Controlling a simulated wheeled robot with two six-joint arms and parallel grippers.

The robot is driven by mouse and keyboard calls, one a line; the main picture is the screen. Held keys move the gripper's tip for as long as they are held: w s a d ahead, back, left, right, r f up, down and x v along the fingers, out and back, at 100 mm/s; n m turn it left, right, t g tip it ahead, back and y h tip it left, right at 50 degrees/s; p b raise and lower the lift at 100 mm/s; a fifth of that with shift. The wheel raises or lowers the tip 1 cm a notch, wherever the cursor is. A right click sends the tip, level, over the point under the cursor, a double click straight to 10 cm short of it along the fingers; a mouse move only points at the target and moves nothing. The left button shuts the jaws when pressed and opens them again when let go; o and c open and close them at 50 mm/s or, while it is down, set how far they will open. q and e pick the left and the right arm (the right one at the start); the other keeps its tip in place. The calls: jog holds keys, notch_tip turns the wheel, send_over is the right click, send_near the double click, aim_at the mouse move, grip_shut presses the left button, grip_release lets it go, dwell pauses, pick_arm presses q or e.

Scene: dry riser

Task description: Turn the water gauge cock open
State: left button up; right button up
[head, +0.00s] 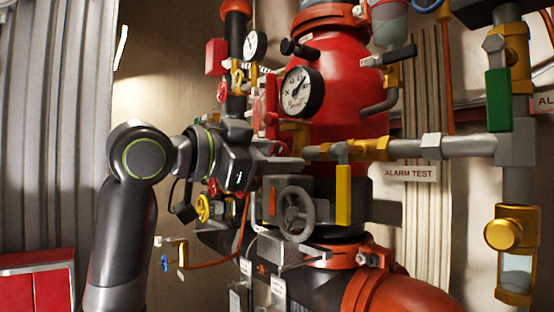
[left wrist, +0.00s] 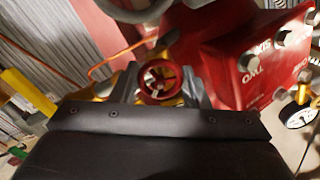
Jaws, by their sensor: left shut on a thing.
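My left gripper (head: 284,154) reaches in from the left, below the large white-faced gauge (head: 302,91) on the red valve body. In the left wrist view the fingers (left wrist: 160,86) stand on either side of a small red handwheel (left wrist: 159,97) and are shut on it. This wheel appears to be the gauge cock; I cannot read a label on it. In the head view the gripper mostly hides it, so its turn angle cannot be told. A smaller gauge (head: 255,45) sits higher up, left of the large one. My right gripper is not in view.
A grey handwheel (head: 295,214) and a yellow lever (head: 343,195) sit just below and right of the gripper. A horizontal pipe (head: 415,149) runs right above the ALARM TEST sign (head: 409,173).

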pick_arm(q)
jog(key=n+b, duration=0.1)
jog(key=n, duration=0.5)
jog(key=n+b, duration=0.1)
jog(key=n, duration=0.5)
jog(key=shift+n, duration=0.3)
dwell(0.4)
jog(key=o, duration=1)
jog(key=shift+w+a, duration=0.1)
jog(key=b+v, duration=0.6)
jog(key=v, duration=1.1)
jog(key=shift+a, duration=0.15)
